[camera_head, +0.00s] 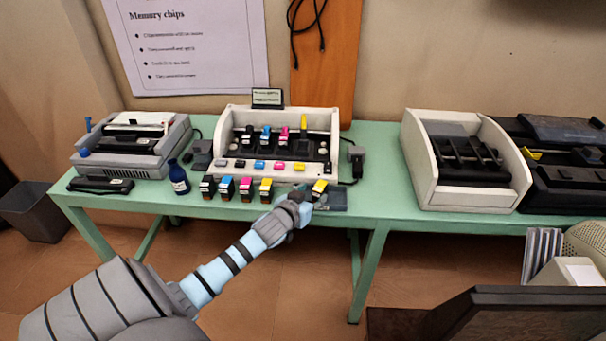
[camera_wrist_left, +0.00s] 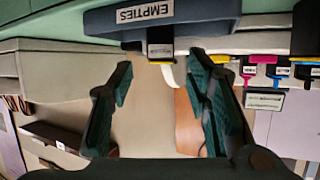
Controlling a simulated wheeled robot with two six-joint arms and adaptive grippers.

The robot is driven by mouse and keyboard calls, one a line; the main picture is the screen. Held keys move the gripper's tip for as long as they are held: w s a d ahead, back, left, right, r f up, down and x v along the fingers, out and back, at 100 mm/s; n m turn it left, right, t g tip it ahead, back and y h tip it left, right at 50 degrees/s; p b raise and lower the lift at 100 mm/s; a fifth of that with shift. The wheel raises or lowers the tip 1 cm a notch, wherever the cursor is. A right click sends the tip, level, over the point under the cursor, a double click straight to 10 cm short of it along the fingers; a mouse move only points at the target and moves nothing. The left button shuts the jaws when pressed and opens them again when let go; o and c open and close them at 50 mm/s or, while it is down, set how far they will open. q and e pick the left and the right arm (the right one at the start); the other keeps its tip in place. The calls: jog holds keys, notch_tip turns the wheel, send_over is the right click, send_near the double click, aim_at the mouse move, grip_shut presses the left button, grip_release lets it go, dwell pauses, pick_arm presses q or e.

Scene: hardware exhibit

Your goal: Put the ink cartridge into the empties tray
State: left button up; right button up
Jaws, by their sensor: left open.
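The empties tray (camera_head: 337,201) is a low dark grey tray at the table's front edge; its labelled wall (camera_wrist_left: 205,12) fills the top of the left wrist view. A black ink cartridge with a yellow top (camera_head: 319,188) is upright at the tray; it also shows in the left wrist view (camera_wrist_left: 160,48). It seems to stand inside, with its lower part hidden by the tray wall. My left gripper (camera_wrist_left: 158,66) is open, its fingers apart on either side of the cartridge and not touching it. In the head view this gripper (camera_head: 305,205) is beside the tray. My right gripper is out of view.
Several cartridges (camera_head: 246,188) stand in a row left of the tray, beside a dark blue bottle (camera_head: 179,178). A white printer exhibit (camera_head: 229,124) is behind them. A second white unit (camera_head: 470,193) stands right, with clear green tabletop (camera_head: 383,180) between.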

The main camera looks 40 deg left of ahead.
pick_arm(q)
jog(key=p+v, duration=0.1)
jog(key=v, duration=0.7)
jog(key=s+f+g, duration=0.2)
jog(key=s+f, duration=0.2)
jog(key=f, duration=0.4)
jog(key=s+f+m+g, duration=0.1)
jog(key=s+f+g, duration=0.1)
jog(key=s+f, duration=0.5)
jog(key=s+f+g, duration=0.2)
jog(key=f, duration=0.8)
jog(key=s+d+f+g+h, duration=0.1)
jog(key=s+d+f, duration=0.3)
jog(key=s, duration=0.4)
jog(key=s+d+f+m+g+h, duration=0.1)
jog(key=s+d+f+g, duration=0.2)
jog(key=s+f, duration=0.3)
jog(key=s+d+f+m+g, duration=0.1)
jog(key=s+d+f, duration=0.4)
jog(key=s, duration=0.6)
jog(key=shift+s+d+f+g+h, duration=0.3)
jog(key=shift+s+f+g+h, duration=0.1)
jog(key=shift+g, duration=0.1)
